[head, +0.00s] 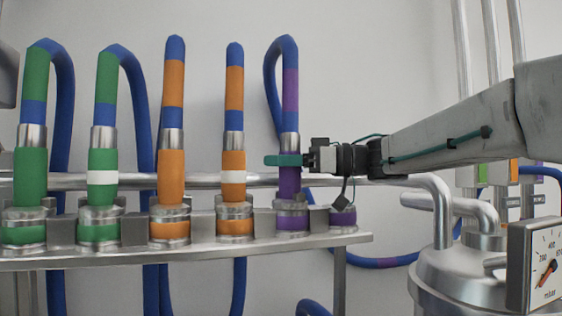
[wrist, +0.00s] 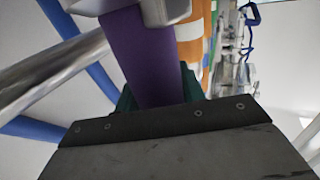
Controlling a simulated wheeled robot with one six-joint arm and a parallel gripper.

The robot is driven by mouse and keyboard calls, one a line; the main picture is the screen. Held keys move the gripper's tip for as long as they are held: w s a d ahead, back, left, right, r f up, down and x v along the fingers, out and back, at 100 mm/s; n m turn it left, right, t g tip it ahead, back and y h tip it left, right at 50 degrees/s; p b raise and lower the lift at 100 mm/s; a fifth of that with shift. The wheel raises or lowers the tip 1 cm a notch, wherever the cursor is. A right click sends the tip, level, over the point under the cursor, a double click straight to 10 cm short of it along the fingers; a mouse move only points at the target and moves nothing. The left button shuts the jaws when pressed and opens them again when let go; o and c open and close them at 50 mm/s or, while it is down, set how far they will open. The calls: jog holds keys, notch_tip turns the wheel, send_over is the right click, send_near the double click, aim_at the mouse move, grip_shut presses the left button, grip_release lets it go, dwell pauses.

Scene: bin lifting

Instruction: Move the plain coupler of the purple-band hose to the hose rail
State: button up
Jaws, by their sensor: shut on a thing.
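The purple-band hose (head: 291,92) loops up blue with a purple band and comes down into a metal ferrule. Below it is its purple coupler (head: 290,186), with no white band visible on it. The coupler stands upright at a purple-ringed socket (head: 293,222) on the steel hose rail (head: 190,254), and its lower end appears to be in the socket. My gripper (head: 284,160), with teal fingers, reaches in from the right and is shut on the coupler's upper part. In the wrist view the purple coupler (wrist: 150,58) lies between the fingers; its lower end is hidden.
Green (head: 31,176) and orange (head: 171,176) couplers, some white-banded, stand in sockets to the left. Another purple-ringed socket (head: 343,216) at the rail's right end looks empty. A steel vessel (head: 455,275) with pipes and a gauge (head: 546,268) stands at the right.

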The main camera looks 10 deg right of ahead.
jog(key=shift+f, duration=0.1)
dwell(0.3)
jog(key=o, duration=1.3)
jog(key=shift+c, duration=0.2)
jog(key=shift+v, duration=3.9)
